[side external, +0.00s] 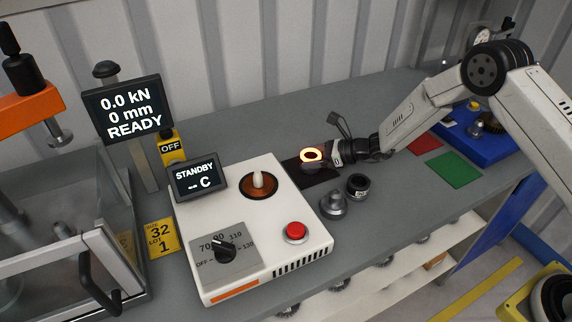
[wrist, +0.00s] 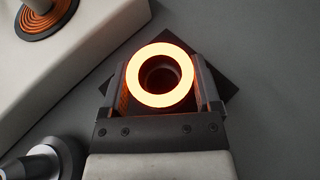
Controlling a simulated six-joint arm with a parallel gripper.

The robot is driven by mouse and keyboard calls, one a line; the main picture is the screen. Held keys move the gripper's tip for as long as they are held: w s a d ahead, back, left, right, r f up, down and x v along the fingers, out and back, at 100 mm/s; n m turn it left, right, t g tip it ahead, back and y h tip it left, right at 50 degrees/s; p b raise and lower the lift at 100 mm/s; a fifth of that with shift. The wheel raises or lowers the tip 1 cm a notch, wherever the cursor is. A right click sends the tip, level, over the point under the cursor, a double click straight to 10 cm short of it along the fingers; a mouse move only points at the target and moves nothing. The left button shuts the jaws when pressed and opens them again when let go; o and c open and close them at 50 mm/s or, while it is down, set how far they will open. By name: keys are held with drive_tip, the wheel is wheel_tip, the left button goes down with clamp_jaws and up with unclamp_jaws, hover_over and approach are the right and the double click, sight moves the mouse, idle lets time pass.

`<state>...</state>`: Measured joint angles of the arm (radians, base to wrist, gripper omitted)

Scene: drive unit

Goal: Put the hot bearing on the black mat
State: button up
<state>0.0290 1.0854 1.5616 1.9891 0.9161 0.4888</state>
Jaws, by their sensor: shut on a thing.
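The hot bearing (side external: 311,155) is a glowing orange-white ring. My gripper (side external: 325,157) is shut on it, and in the wrist view the bearing (wrist: 159,50) sits between the two fingers (wrist: 160,90). The black mat (side external: 312,176) lies flat on the bench. The bearing appears over the mat in both views, and the mat's dark corners (wrist: 228,75) show beside the gripper in the wrist view. I cannot tell whether the bearing touches the mat or is held above it.
The white heater (side external: 262,215) with its coil and post (side external: 258,186) stands to the left. A grey stepped part (side external: 334,204) and a dark ring-shaped part (side external: 357,187) stand in front of the mat. Green (side external: 454,170) and red (side external: 424,143) mats lie to the right.

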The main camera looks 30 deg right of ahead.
idle(0.3)
drive_tip(key=o, duration=1.3)
drive_tip(key=shift+f, duration=0.15)
drive_tip(key=shift+r, duration=0.2)
drive_tip(key=shift+s+d, duration=0.1)
drive_tip(key=shift+d, duration=0.05)
drive_tip(key=v, duration=1.1)
drive_tip(key=shift+s+d+r, duration=0.15)
drive_tip(key=shift+s+d, duration=0.1)
